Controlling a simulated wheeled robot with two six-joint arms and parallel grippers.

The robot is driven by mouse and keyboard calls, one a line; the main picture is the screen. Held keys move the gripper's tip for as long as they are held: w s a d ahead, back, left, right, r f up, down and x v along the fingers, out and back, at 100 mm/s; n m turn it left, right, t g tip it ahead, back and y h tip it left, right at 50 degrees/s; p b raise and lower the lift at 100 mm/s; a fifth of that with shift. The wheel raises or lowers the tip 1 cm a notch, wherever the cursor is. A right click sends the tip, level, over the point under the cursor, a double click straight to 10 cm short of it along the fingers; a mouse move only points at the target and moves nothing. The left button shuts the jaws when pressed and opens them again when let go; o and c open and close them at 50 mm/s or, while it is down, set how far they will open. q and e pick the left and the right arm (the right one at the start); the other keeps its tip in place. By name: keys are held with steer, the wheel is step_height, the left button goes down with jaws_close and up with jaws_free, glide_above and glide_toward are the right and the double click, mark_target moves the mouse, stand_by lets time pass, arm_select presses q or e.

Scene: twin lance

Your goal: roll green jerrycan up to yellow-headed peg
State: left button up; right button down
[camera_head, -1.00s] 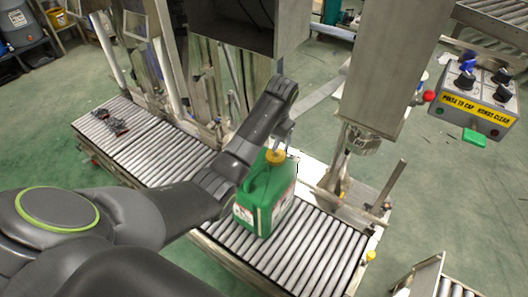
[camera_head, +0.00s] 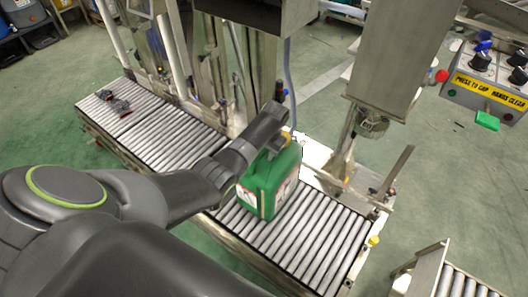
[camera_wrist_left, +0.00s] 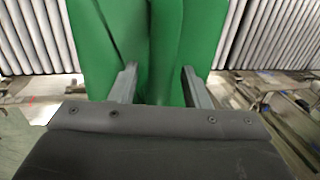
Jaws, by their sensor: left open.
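The green jerrycan (camera_head: 268,186) stands upright on the roller conveyor, with white labels low on its sides. In the left wrist view its green wall (camera_wrist_left: 165,45) fills the upper middle. The yellow-headed peg (camera_head: 373,241) is at the conveyor's near right edge, apart from the can, with bare rollers between them. My left gripper (camera_wrist_left: 160,68) is open, its two fingers apart in front of the green wall; I cannot tell whether they touch it. In the head view, my left wrist covers the can's upper left part and most of its cap. My right gripper is out of view.
The roller conveyor (camera_head: 314,238) runs from upper left to lower right. A steel filling machine (camera_head: 395,60) stands over its far side. A control box (camera_head: 488,85) with a yellow label is at upper right. Dark small parts (camera_head: 115,103) lie on the left rollers.

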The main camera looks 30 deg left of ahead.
arm_select(q)
steer(key=shift+f, duration=0.2)
jaws_close()
stand_by(1.4)
